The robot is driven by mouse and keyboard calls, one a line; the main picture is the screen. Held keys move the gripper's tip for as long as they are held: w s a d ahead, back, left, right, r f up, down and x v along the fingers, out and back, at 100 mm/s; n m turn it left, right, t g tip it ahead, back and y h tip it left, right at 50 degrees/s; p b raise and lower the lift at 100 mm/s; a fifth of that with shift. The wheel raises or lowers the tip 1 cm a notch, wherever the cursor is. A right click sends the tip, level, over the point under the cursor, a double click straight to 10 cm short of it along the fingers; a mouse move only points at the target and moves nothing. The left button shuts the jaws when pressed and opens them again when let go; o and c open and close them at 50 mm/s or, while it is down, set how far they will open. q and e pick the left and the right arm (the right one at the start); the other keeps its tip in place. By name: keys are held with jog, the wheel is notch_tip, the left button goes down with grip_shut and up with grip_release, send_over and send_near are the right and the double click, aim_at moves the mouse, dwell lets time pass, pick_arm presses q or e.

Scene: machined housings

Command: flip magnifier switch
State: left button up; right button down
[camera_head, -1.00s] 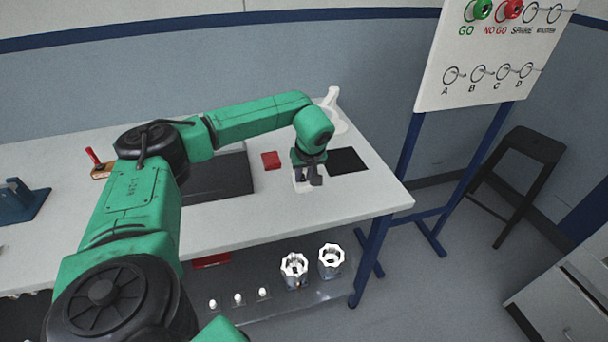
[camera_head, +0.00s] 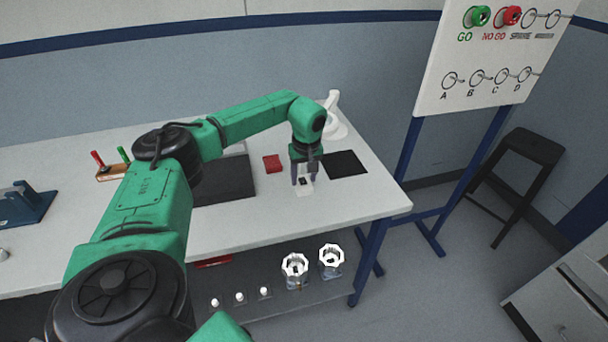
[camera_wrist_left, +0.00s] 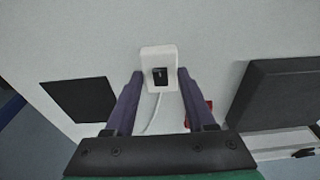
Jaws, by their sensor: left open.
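A small white switch box (camera_wrist_left: 159,54) with a black rocker (camera_wrist_left: 160,77) lies on the bench top in the left wrist view. A pale cable runs from its near edge. The box (camera_head: 303,190) also shows in the head view, partly hidden by my gripper. My left gripper (camera_head: 305,178) is open and points down at it. In the left wrist view the two fingers (camera_wrist_left: 160,86) appear on either side of the box, with the rocker between them. I cannot tell whether they touch it. A white curved object (camera_head: 333,116), possibly the magnifier, stands behind my wrist.
A black mat (camera_head: 345,163) lies right of the box and a red block (camera_head: 272,164) lies left of it. A dark slab (camera_head: 226,183) lies further left. The bench's (camera_head: 362,205) front right corner is clear. A labelled board (camera_head: 490,70) stands at the right.

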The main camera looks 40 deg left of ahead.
pick_arm(q)
notch_tip(320, 180, up, 14)
jog(key=s+d+b, duration=0.1)
jog(key=d, duration=0.1)
jog(key=shift+s+r, duration=0.2)
jog(key=shift+f, duration=0.1)
